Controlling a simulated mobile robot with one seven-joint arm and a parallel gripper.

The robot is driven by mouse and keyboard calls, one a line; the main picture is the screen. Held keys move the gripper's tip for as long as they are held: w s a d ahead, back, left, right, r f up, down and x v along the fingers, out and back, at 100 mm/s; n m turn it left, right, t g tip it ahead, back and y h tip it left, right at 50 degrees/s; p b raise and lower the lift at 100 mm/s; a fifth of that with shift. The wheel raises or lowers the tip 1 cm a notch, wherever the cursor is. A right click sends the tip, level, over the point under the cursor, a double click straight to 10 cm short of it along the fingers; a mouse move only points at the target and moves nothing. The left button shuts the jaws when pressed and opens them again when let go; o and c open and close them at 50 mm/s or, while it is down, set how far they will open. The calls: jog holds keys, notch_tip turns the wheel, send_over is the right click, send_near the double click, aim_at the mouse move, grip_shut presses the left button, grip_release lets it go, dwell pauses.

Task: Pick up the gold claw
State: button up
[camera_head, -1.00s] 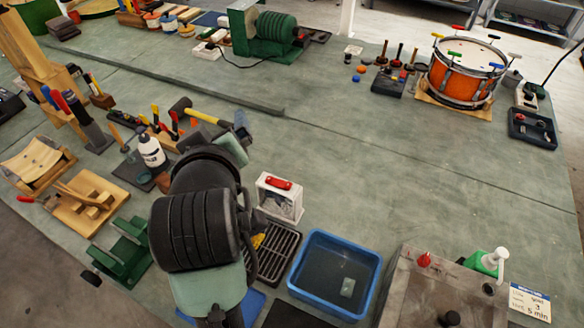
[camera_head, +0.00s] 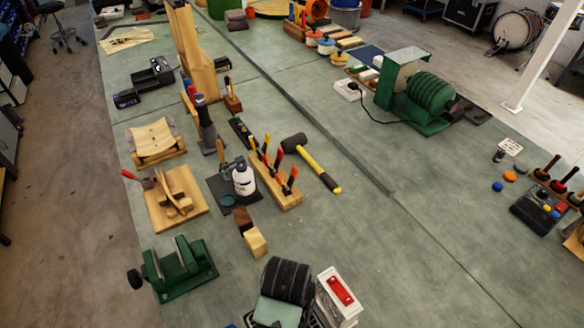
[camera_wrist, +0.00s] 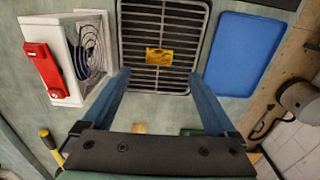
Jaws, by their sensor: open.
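A small gold-yellow piece (camera_wrist: 159,56), which looks like the gold claw, lies on a dark slatted grate (camera_wrist: 187,23) in the wrist view. My gripper (camera_wrist: 157,76) is open, with its two blue fingers reaching up from below on either side. The gold piece shows between and just beyond the fingertips, and nothing is between the fingers. How far above the grate the fingers are, I cannot tell. In the head view my gripper and the gold piece are hidden behind my arm or below the frame.
A white box with a red handle (camera_wrist: 47,72) and coiled wire stands left of the grate. A flat blue mat (camera_wrist: 239,55) lies right of it.

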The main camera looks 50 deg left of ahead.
jog(key=shift+w+f, duration=0.1)
jog(key=shift+f, duration=0.85)
jog(key=shift+d+f+p, duration=0.15)
jog(key=shift+f+p, duration=0.4)
jog(key=shift+f, duration=2.1)
grip_shut()
jog(key=shift+r, duration=0.1)
